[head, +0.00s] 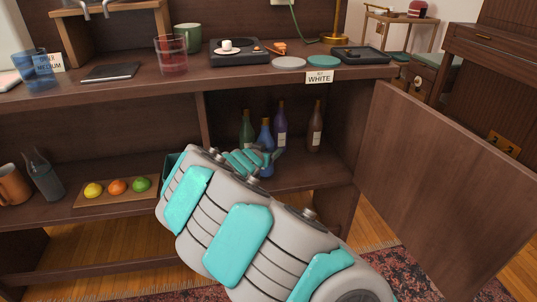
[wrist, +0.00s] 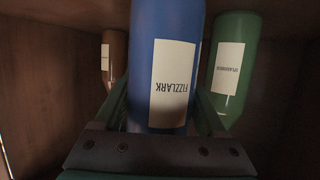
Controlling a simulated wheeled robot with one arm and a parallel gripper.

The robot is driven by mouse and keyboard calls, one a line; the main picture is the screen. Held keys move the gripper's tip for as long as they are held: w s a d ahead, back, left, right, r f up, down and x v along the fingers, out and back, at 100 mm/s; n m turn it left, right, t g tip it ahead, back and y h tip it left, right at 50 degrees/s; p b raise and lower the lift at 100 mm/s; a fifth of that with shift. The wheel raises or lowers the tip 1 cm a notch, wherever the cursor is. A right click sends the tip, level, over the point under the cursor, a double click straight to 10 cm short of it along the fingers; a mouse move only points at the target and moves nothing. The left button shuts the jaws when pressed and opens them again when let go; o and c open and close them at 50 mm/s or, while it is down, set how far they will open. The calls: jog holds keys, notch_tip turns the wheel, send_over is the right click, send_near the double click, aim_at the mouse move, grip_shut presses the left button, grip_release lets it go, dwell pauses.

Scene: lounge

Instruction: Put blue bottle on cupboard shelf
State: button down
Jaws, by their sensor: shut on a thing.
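The blue bottle (head: 265,133) is upright inside the open cupboard, among other bottles above the cupboard shelf (head: 300,177). In the wrist view the blue bottle (wrist: 172,65) fills the middle, with its FIZZLARK label upside down. My gripper (head: 252,160) is shut on the blue bottle; in the wrist view my gripper (wrist: 163,112) has one finger on each side of it. My arm hides part of the shelf front. I cannot tell whether the bottle's base touches the shelf.
A green bottle (head: 246,128), a purple bottle (head: 281,128) and a brown bottle (head: 315,130) stand close by. The cupboard door (head: 430,190) is swung open at right. A fruit board (head: 117,191) lies on the left shelf. Cups and a turntable (head: 240,54) occupy the top.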

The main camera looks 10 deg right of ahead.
jog(key=shift+f, duration=0.6)
jog(key=shift+f, duration=0.15)
grip_release()
jog(key=shift+s+r, duration=0.1)
jog(key=shift+r, duration=0.1)
jog(key=v, duration=1.1)
jog(key=shift+s+a, duration=0.25)
jog(key=shift+s, duration=0.05)
jog(key=shift+r, duration=0.1)
